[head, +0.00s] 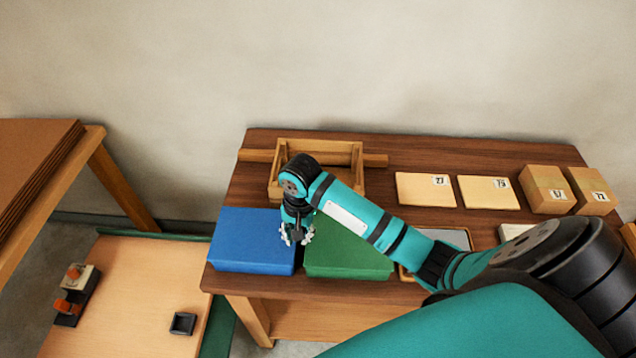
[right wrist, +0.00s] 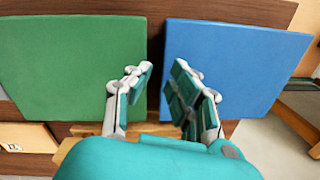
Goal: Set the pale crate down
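The pale wooden crate (head: 320,147) stands on the dark wooden table near its back left. It looks empty, and my right arm covers part of its front. My right gripper (head: 297,236) points down in front of the crate, over the seam between a blue box (head: 252,241) and a green box (head: 352,254). In the right wrist view its fingers (right wrist: 162,78) are apart with nothing between them, with the green box (right wrist: 72,60) on the left and the blue box (right wrist: 237,65) on the right. My left gripper is not in view.
Two flat tan parcels (head: 426,189) and two small cartons (head: 548,190) stand right of the crate. A grey tray (head: 455,238) lies partly behind my arm. A lower bench (head: 135,290) at left holds a tape dispenser (head: 75,290) and a small black dish (head: 183,323).

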